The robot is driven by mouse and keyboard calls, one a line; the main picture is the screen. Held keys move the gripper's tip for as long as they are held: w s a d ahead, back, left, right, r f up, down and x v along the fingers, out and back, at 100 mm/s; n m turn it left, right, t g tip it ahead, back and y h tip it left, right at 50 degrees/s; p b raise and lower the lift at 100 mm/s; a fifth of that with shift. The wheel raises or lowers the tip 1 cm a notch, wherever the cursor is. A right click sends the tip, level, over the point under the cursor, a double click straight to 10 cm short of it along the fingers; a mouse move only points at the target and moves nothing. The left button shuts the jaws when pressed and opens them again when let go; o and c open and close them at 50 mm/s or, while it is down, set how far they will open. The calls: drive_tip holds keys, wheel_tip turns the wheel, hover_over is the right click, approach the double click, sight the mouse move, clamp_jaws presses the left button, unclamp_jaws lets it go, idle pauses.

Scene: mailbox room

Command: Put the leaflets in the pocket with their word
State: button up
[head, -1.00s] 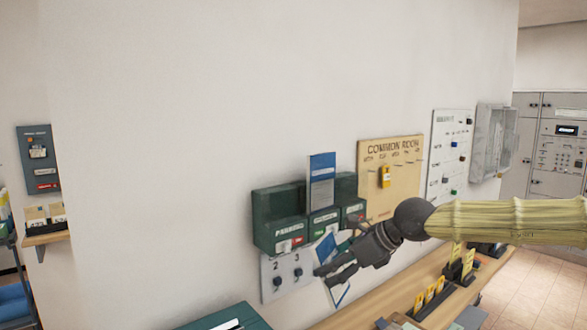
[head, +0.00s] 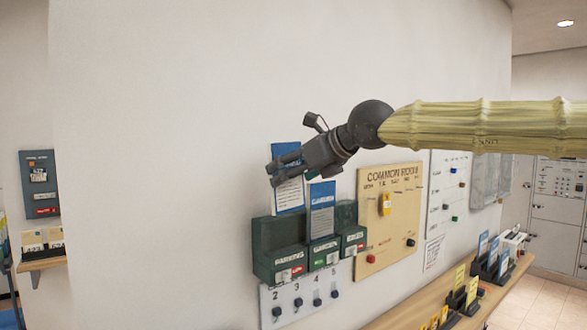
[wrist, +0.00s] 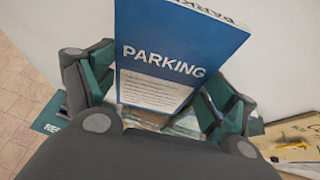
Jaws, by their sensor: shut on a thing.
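My gripper (head: 274,176) is shut on a blue and white leaflet (head: 289,194), held upright above the left part of the green pocket rack (head: 265,232). In the wrist view the leaflet (wrist: 170,50) reads PARKING, between the fingers (wrist: 155,98). The left pocket (head: 286,262) has a label that appears to read PARKING. Another blue and white leaflet (head: 321,215) stands in the middle pocket (head: 323,254); its word is too small to read surely. The right pocket (head: 352,240) shows no leaflet. The held leaflet's lower edge is close to the rack; contact cannot be told.
A numbered hook panel (head: 300,298) hangs below the rack. A COMMON ROOM board (head: 385,235) with a yellow tag is to its right. A wooden shelf (head: 405,312) with several card holders runs below. The wall above and left is clear.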

sight(294, 192)
drive_tip(key=shift+w+a+m+t+b, duration=0.2)
drive_tip(key=shift+w+m+t+b, duration=0.2)
drive_tip(key=shift+w, duration=0.35)
drive_tip(key=shift+w+a+r+m+t+h+b, duration=0.2)
drive_tip(key=shift+w+r+m+t+h+b, duration=0.1)
drive_tip(key=shift+w+r+m+t, duration=0.2)
drive_tip(key=shift+f, duration=0.15)
drive_tip(key=shift+w+d+f+b, duration=0.1)
drive_tip(key=shift+f+b, duration=0.25)
drive_tip(key=shift+b, duration=0.1)
drive_tip(key=shift+f+b, duration=2.05)
drive_tip(key=shift+f, duration=0.75)
drive_tip(key=o, duration=1)
